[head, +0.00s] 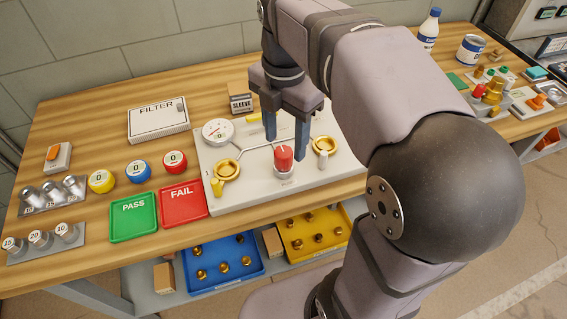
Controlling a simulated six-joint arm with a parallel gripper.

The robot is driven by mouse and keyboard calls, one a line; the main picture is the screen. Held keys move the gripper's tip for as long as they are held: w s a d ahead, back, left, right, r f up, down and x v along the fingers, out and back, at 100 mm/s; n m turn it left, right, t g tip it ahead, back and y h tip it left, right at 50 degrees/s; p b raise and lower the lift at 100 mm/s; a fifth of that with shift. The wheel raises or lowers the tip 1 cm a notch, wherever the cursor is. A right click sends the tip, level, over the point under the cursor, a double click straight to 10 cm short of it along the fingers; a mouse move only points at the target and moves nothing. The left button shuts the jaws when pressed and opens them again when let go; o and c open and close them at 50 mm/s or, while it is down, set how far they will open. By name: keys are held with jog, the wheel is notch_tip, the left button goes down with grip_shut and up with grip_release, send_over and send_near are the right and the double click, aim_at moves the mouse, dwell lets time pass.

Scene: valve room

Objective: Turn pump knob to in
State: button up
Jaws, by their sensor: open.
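A red knob (284,159) with a pale pointer line stands on a light round base on the white valve panel (240,192). It is likely the pump knob; no label for it or for "in" is readable. My gripper (286,144) points down with its dark blue fingers apart and empty. The fingertips appear just above and behind the red knob, and I cannot tell whether they touch it. Brass rings (227,170) and (323,146) sit on either side of the knob. A round gauge (218,132) sits at the panel's upper left.
A green PASS tray (133,228) and red FAIL tray (183,216) lie left of the panel. A FILTER box (158,120) and SLEEVE box (240,103) stand behind. Blue (212,285) and yellow (302,250) bins with brass parts sit below the table edge. My arm hides the panel's right side.

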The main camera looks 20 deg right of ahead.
aim_at(284, 151)
jog(key=n, duration=0.1)
jog(key=w+n+b, duration=0.1)
jog(key=n, duration=0.1)
jog(key=shift+w+d+r, duration=0.1)
jog(key=shift+w+r, duration=0.15)
jog(key=shift+r, duration=0.1)
jog(key=shift+f+b, duration=0.45)
jog(key=shift+f, duration=3.2)
jog(key=c, duration=1)
